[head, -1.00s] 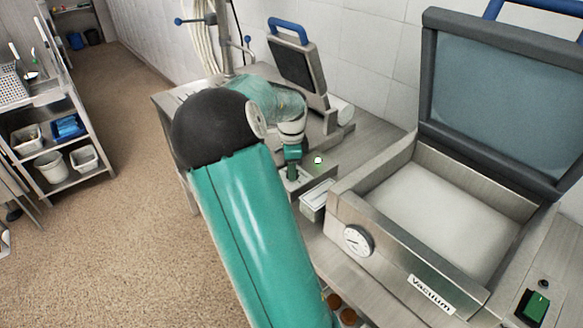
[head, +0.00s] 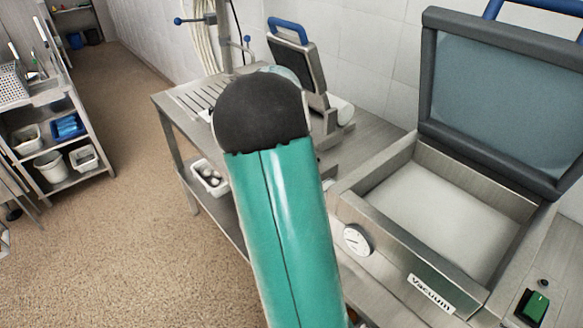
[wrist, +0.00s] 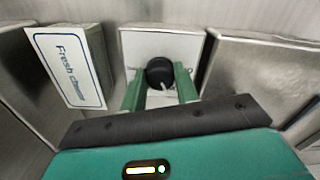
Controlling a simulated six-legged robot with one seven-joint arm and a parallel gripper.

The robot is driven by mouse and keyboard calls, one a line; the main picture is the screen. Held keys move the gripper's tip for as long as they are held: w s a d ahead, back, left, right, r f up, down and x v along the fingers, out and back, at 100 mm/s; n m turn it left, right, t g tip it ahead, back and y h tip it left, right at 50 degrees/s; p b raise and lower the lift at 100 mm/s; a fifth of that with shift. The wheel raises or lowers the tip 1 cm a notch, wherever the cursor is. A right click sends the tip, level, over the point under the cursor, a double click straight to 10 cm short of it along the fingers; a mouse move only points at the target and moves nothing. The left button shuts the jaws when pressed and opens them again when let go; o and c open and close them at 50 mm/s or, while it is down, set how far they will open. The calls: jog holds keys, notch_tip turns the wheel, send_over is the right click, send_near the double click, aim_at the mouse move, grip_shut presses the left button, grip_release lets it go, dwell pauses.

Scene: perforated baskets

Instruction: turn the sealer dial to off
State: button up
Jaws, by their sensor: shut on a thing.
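The sealer dial (wrist: 158,68) is a round black knob with a pale pointer mark, on a light panel in the upper middle of the wrist view. My gripper (wrist: 160,80) has its two green fingers on either side of the knob, shut on it. I cannot read any markings around the dial. In the head view, my arm hides the dial and my gripper. A machine with a blue handle (head: 288,26) and a tilted dark lid stands behind my arm.
A "Fresh cheese" box (wrist: 68,68) stands left of the dial panel. A metal wall (wrist: 262,80) is close on the right. In the head view, a vacuum machine (head: 400,262) with an open lid and a gauge (head: 358,240) stands right of my arm.

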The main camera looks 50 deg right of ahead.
jog(key=n, duration=0.6)
jog(key=shift+s, duration=0.1)
jog(key=n, duration=0.6)
jog(key=shift+n, duration=0.3)
jog(key=o, duration=1)
jog(key=shift+d, duration=0.1)
jog(key=shift+c, duration=0.2)
jog(key=shift+r, duration=0.1)
notch_tip(320, 180, up, 14)
jog(key=shift+f, duration=0.2)
